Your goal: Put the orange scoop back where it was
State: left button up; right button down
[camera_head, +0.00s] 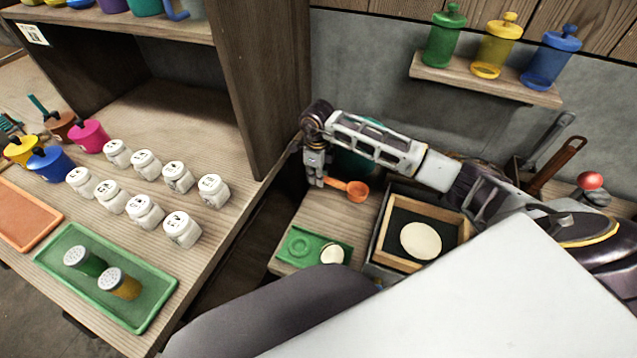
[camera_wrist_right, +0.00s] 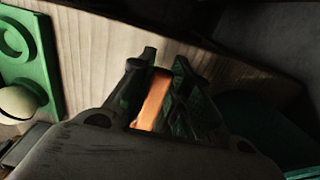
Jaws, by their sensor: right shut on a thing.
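The orange scoop (camera_head: 357,190) is in my right gripper (camera_head: 317,178), which is shut on its handle. In the head view its round bowl points right, above the small wooden table (camera_head: 299,215). In the right wrist view the orange handle (camera_wrist_right: 153,100) shows between the two fingers (camera_wrist_right: 160,75), with pale wood behind it; the bowl is hidden there. I cannot tell whether the scoop touches the table. My left gripper is not in view.
A green mould plate (camera_head: 314,250) with a pale disc (camera_head: 332,254) lies on the table's front. A wooden frame (camera_head: 388,252) with a cream disc (camera_head: 421,240) stands to the right. A dark green container (camera_head: 352,163) is partly hidden behind my right arm.

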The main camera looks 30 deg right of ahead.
aim_at(318, 191)
dwell(0.3)
jog(key=shift+f, duration=1.55)
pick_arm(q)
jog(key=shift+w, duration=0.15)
pick_arm(e)
jog(key=shift+f, duration=0.3)
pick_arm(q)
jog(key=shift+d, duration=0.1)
pick_arm(e)
jog(key=shift+f, duration=0.15)
jog(key=c, duration=1.6)
grip_release()
jog(key=shift+o, duration=1.3)
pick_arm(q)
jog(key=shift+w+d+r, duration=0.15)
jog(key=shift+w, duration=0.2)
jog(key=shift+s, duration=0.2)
